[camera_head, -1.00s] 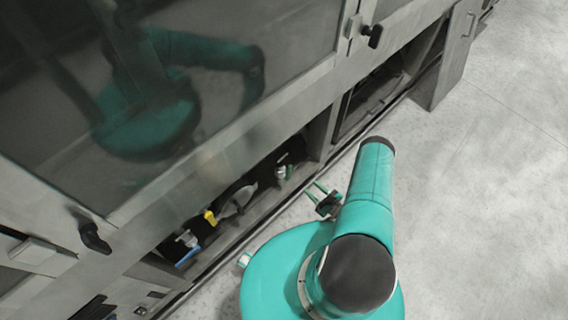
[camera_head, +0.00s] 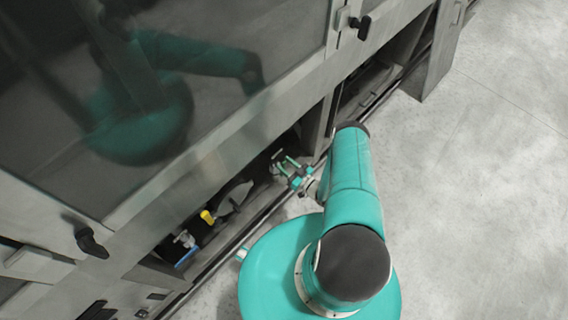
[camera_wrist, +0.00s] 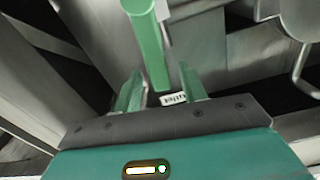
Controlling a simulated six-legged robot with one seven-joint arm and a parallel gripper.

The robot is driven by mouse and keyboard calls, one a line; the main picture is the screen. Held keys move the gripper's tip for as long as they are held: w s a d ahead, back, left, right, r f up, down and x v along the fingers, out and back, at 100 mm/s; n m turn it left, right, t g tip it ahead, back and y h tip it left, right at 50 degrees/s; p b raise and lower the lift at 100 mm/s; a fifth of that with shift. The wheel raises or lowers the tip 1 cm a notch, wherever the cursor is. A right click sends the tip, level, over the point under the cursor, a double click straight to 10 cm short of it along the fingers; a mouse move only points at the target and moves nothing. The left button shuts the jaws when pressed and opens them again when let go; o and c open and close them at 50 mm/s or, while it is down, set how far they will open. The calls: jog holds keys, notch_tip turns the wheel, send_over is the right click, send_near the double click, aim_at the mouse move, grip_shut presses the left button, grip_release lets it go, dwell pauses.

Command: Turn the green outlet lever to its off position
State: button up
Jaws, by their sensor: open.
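The green outlet lever (camera_wrist: 150,45) shows in the wrist view as a long green bar, running from the top edge down between my two fingers. A small white label (camera_wrist: 173,99), seen upside down, sits by its lower end. My gripper (camera_wrist: 162,88) is open, with one finger on each side of the bar; I cannot tell whether either touches it. In the head view my gripper (camera_head: 287,166) reaches into the low opening under the washer's window. I cannot make out the lever apart from my fingers there.
A yellow handle (camera_head: 208,216) and a blue handle (camera_head: 187,257) sit further left in the same opening. Metal frame posts and a sill bound it. The floor (camera_head: 490,160) at right is clear.

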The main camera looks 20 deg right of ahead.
jog(key=shift+w+a, duration=0.25)
jog(key=shift+w, duration=0.3)
jog(key=shift+c, duration=0.4)
grip_shut()
